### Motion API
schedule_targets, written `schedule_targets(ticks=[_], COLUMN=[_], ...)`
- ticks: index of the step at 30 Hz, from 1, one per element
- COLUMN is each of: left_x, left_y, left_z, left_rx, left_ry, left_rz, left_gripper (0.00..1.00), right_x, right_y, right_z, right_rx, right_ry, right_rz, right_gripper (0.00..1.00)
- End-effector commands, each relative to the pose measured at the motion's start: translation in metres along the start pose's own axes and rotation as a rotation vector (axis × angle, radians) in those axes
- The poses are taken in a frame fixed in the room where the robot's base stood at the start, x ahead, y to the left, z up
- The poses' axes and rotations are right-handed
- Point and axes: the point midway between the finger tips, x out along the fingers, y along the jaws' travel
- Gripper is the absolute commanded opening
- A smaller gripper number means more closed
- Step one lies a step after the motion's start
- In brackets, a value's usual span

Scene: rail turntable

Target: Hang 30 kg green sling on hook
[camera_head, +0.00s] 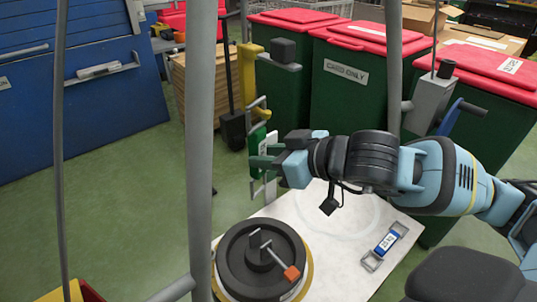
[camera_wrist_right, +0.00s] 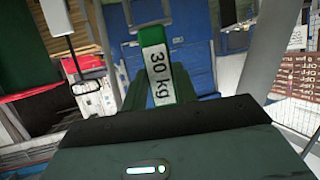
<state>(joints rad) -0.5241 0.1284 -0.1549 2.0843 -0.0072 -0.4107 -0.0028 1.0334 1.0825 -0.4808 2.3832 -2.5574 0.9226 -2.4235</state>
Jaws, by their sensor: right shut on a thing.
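My right gripper (camera_head: 264,160) is shut on the green sling (camera_head: 257,138), whose "30 kg" label reads in the right wrist view (camera_wrist_right: 160,75). In the head view the sling stands roughly upright, with a metal loop above the fingers and another below. The upper loop is close beside the lower end of a yellow hook-shaped part (camera_head: 248,75); I cannot tell whether they touch. A blue hook-shaped part (camera_head: 462,114) is at the right, beside a grey block (camera_head: 431,98). My left gripper is not in view.
Green bins (camera_head: 340,100) with red lids stand behind. A thick grey pole (camera_head: 200,130) rises at left.

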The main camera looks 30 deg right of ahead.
Motion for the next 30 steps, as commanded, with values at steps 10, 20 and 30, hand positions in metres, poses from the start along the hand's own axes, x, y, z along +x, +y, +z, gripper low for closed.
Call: schedule_targets(ticks=[10,20,30], left_x=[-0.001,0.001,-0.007], left_y=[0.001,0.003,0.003], left_z=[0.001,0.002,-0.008], left_rx=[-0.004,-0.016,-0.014], left_ry=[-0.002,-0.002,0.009], left_rz=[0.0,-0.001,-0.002], left_gripper=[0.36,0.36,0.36], right_x=[0.0,-0.008,-0.046], right_y=[0.0,0.001,0.001], right_z=[0.0,0.001,-0.001], right_rx=[0.0,-0.001,-0.002], right_ry=[0.001,-0.002,-0.003], right_rz=[0.0,0.002,0.004], right_gripper=[0.54,0.54,0.54])
